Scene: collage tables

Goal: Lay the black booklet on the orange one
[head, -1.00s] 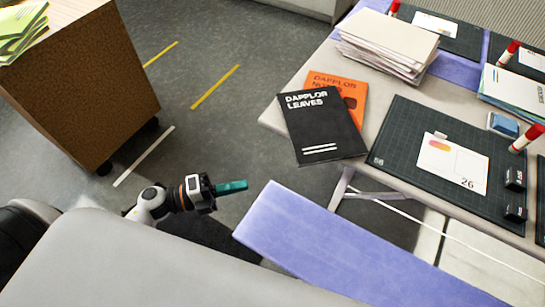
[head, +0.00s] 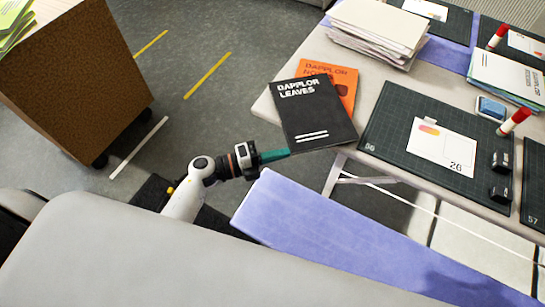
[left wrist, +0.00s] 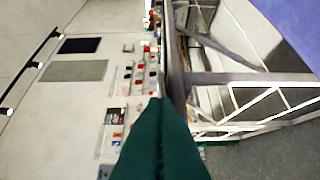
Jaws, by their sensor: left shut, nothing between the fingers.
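The black booklet (head: 312,118), titled "Dapplor Leaves", lies at the near left corner of the grey table, overlapping the orange booklet (head: 343,76). The black cover hides the lower left part of the orange one, whose top and right side show. The black booklet's near edge reaches the table edge and seems to stick out past it. My left gripper (head: 287,154) has teal fingers, shut and empty, with the tips close to the black booklet's near left corner. I cannot tell whether they touch. The fingers also show in the left wrist view (left wrist: 158,140). My right gripper is not in view.
A dark cutting mat (head: 390,130) with a white card (head: 440,145) lies right of the booklets. A paper stack (head: 378,30) stands behind them. A purple bench (head: 320,240) is below the table's near edge. A brown cabinet (head: 75,85) stands at left, with open floor between.

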